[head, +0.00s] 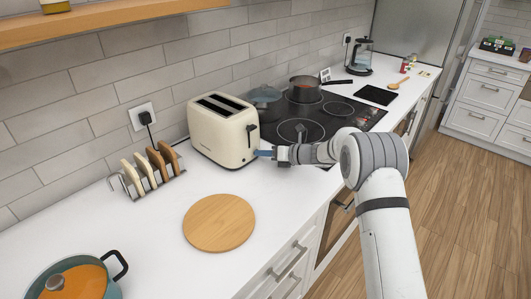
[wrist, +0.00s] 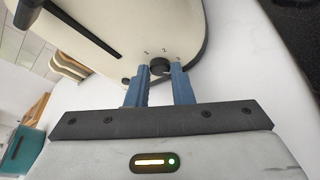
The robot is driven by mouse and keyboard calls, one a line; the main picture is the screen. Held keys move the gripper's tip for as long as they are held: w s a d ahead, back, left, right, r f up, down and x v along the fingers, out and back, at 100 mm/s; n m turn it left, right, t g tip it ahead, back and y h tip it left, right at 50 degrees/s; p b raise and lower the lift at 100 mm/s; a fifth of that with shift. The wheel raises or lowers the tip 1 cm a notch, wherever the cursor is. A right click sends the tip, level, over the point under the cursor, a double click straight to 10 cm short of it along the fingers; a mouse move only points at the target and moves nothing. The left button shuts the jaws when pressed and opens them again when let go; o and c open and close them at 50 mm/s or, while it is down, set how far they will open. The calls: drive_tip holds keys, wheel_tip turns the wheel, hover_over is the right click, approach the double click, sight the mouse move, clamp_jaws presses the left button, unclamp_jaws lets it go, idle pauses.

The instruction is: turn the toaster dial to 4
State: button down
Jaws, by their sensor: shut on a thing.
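The cream toaster (head: 212,145) stands on the white counter, its dial end facing right. In the wrist view the toaster (wrist: 190,25) fills the top, with a black lever slot. Its dark dial (wrist: 160,64) sits low on that end, between the fingertips of my gripper (wrist: 161,72). My gripper is shut on the dial. Small numbers 1, 2 and 3 show around the dial; I cannot see a 4 or tell where the dial points. In the head view my gripper (head: 262,153) reaches the toaster's end from the right, and the dial is hidden.
A toast rack (head: 147,172) stands left of the toaster, a round wooden board (head: 219,223) in front. A black hob (head: 310,122) with pots lies behind my gripper. A blue pot (head: 75,278) is at the lower left. Bare counter surrounds the board.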

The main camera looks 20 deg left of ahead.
drive_tip(key=shift+r, duration=0.1)
idle(0.3)
drive_tip(key=c, duration=1.3)
unclamp_jaws()
drive_tip(key=shift+b+v, duration=0.7)
drive_tip(key=shift+v, duration=3.15)
